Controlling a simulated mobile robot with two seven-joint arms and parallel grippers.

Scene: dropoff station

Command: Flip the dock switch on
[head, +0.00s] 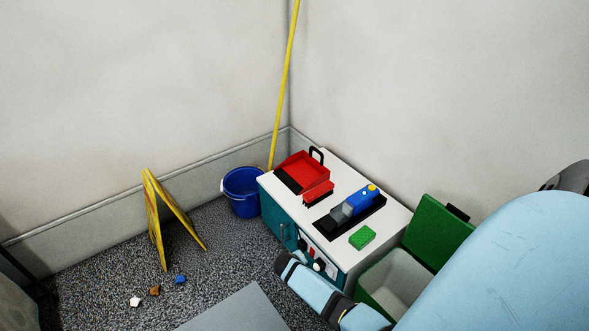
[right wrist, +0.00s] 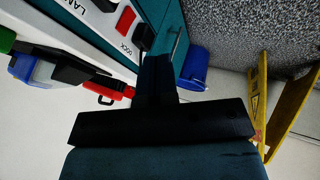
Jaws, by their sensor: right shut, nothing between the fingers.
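A white switch panel (head: 332,270) is on the front of a teal cabinet (head: 275,222) with a white top. The large lettering is cut off, and the switch positions are unclear. My right gripper (right wrist: 157,66) is shut and empty, close beside the panel; its arm partly covers the panel in the head view. My left gripper is not in view.
On the cabinet top are a red dustpan (head: 306,166), a black tray (head: 327,228) with a blue tool, and a green sponge (head: 362,237). A green-lidded bin (head: 436,232) stands at right. A blue bucket (head: 243,195) and yellow floor sign (head: 154,225) stand left.

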